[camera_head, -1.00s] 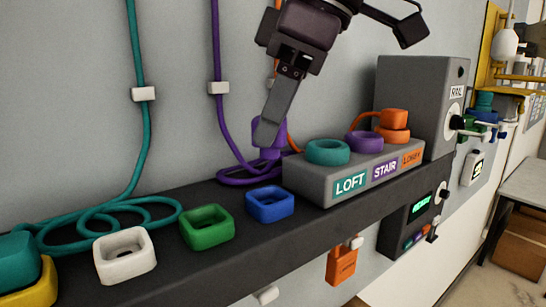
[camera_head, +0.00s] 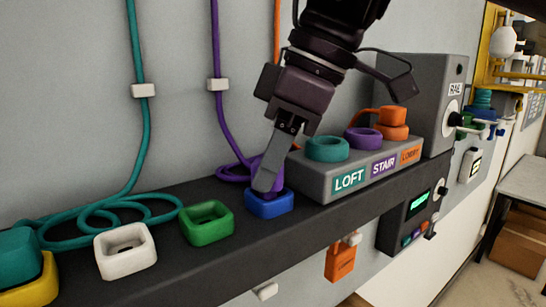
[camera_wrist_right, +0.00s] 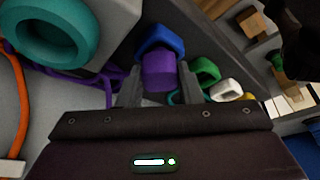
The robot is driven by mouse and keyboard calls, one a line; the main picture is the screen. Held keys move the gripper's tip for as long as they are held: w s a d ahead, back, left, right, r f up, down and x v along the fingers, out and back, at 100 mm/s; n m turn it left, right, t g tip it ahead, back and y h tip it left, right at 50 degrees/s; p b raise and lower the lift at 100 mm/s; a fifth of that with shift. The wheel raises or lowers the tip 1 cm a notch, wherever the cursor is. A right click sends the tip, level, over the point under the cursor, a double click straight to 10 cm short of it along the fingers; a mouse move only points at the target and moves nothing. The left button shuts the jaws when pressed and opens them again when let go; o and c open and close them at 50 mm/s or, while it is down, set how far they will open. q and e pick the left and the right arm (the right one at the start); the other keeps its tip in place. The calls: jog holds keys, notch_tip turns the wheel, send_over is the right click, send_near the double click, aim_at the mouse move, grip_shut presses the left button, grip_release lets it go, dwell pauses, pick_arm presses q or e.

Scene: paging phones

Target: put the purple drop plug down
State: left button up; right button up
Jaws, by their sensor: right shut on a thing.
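The purple drop plug (camera_wrist_right: 158,76) is between the two fingers of my right gripper (camera_wrist_right: 158,92), which is shut on it. In the head view, my right gripper (camera_head: 266,184) holds the plug right at the blue square socket (camera_head: 270,207) on the dark shelf. The finger hides most of the plug there. In the wrist view, the plug's far end meets the blue socket (camera_wrist_right: 160,40). I cannot tell how deep it sits. The purple cord (camera_head: 222,130) runs from the wall to the plug. My left gripper is not in view.
Green (camera_head: 207,223) and white (camera_head: 125,251) square sockets stand left of the blue one. A grey box (camera_head: 312,180) with teal, purple and orange rings stands close on the right. Coiled teal cord (camera_head: 90,215) lies on the shelf (camera_head: 195,270) behind the sockets.

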jog(key=shift+s+f, duration=0.1)
jog(key=shift+f, duration=0.2)
jog(key=o, duration=1)
jog(key=shift+d, duration=0.1)
jog(key=shift+r, duration=0.1)
jog(key=shift+r, duration=0.35)
jog(key=shift+v, duration=3.55)
